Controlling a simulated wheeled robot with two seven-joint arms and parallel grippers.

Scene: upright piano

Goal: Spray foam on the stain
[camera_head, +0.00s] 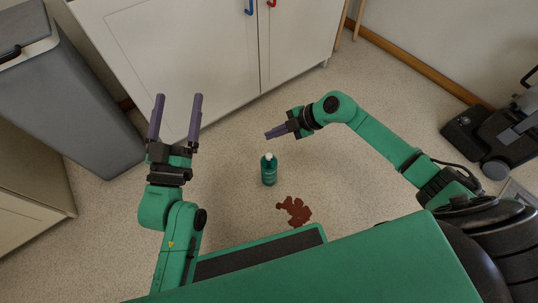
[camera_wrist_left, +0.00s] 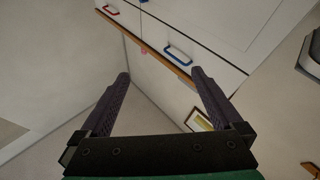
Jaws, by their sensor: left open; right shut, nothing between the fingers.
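A green bottle (camera_head: 269,172) with a white cap stands upright on the speckled floor in the middle of the head view. A reddish-brown stain (camera_head: 294,211) lies on the floor just below and to the right of it in the picture. My left gripper (camera_head: 177,99) is open and empty, left of the bottle, its purple fingers pointing at the white cabinet. My left gripper also shows in the left wrist view (camera_wrist_left: 160,83), with nothing between its fingers. My right gripper (camera_head: 268,135) is shut and empty, above the bottle in the picture and apart from it.
A white cabinet (camera_head: 190,45) with a blue handle (camera_head: 249,8) and a red handle (camera_head: 271,3) stands at the back. A grey bin (camera_head: 70,110) stands at the left. A dark vacuum cleaner (camera_head: 490,140) is at the right.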

